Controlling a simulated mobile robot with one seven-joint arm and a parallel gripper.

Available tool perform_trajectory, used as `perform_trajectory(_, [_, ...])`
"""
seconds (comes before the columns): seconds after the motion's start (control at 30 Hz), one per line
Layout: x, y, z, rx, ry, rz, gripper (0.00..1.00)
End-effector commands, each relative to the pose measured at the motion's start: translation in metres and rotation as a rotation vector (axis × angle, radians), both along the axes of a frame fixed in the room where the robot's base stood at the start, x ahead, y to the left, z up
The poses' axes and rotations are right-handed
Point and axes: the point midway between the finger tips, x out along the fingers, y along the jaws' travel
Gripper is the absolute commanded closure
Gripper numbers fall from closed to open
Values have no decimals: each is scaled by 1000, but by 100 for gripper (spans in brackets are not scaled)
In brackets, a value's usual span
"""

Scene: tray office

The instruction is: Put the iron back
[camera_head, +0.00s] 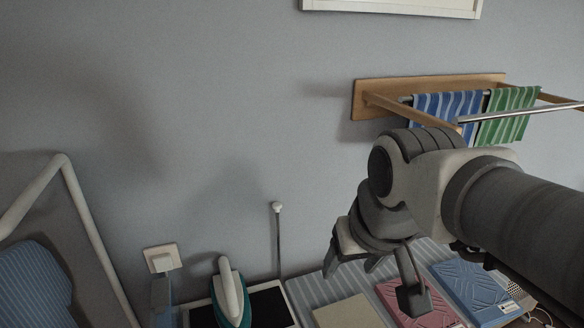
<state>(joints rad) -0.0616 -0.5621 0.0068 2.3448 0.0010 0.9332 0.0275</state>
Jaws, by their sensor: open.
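The iron (231,292) has a pale handle and a teal body. It stands at the bottom of the view on a dark plate with a light rim (291,302), and its lower end is cut off by the picture edge. A thin rod (278,240) with a white knob rises behind the plate. My gripper (385,283) is open and empty. It hangs to the right of the iron, apart from it, above a striped surface.
A pink book (440,316), a blue book (473,287) and a beige item (348,313) lie on the striped surface (314,291). A wooden wall rack (430,92) with two striped towels is behind my arm. A wall socket (162,258) and a pale tubular frame (80,205) are left.

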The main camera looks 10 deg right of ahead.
Motion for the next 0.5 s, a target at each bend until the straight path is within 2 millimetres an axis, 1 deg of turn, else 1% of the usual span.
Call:
perform_trajectory(0.03, [-10,-5,-3,-1,-16,-12,34])
perform_trajectory(0.1, [-22,-10,-8,-3,-33,-22,34])
perform_trajectory(0.2, [-33,-15,-13,-5,-53,-34,34])
perform_trajectory(0.33, [-41,-18,-18,-7,-66,-41,34])
perform_trajectory(0.5, [-43,-19,-19,-7,-67,-43,34])
